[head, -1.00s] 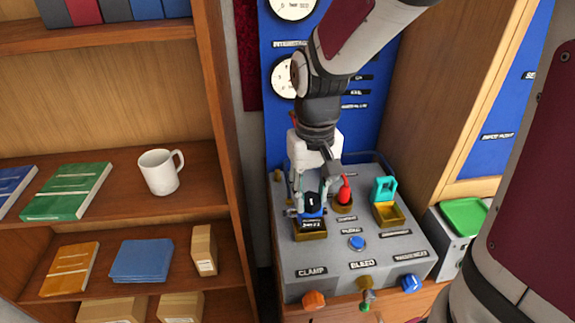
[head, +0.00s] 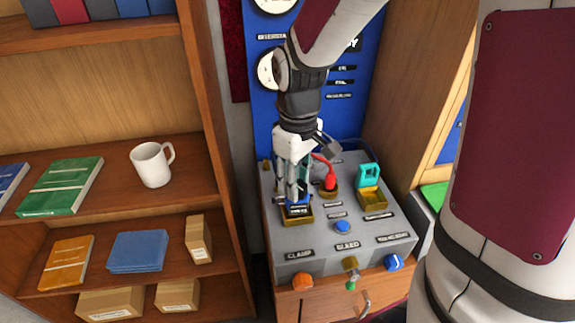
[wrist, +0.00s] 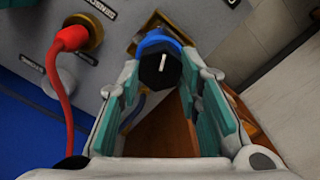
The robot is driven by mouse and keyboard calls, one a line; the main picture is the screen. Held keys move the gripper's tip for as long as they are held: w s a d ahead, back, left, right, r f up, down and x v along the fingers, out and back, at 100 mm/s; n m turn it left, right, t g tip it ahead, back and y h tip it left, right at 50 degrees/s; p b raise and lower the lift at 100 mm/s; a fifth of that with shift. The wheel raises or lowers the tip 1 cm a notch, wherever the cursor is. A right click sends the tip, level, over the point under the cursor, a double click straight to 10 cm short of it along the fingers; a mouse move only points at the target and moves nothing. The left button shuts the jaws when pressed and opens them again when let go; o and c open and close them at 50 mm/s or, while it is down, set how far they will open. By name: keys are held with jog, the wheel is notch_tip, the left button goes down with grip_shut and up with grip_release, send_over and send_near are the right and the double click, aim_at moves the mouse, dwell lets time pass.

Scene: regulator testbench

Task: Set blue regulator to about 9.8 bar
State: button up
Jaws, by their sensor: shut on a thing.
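The blue regulator (head: 299,208) is at a brass holder (head: 290,220) on the left of the grey bench. I cannot tell whether it is fully seated in it. In the wrist view, the regulator's blue body (wrist: 160,42) sits behind its black knob (wrist: 159,70), which has a white pointer line running nearly up and down. My gripper (head: 293,193) reaches down from above. Its teal-padded fingers (wrist: 160,85) are shut on the regulator from both sides. A round gauge (head: 270,70) on the blue panel is partly hidden by my arm and its reading is not legible.
A red hose fitting (head: 328,178) stands close right of the gripper. Beyond it are a teal piece (head: 368,175) and a brass tray (head: 371,198). A blue button (head: 342,227) and front knobs, orange (head: 302,280) and blue (head: 394,262), are nearby. Shelves stand left.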

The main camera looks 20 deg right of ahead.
jog(key=n+p, duration=0.1)
jog(key=n, duration=0.1)
jog(key=n+p, duration=0.1)
jog(key=n, duration=0.2)
jog(key=shift+s+a+r+n+p, duration=0.1)
jog(key=shift+r+n+p, duration=0.05)
jog(key=shift+n+p, duration=1.5)
jog(key=shift+n, duration=0.95)
jog(key=o, duration=1.1)
jog(key=shift+o, duration=0.2)
notch_tip(320, 180, up, 12)
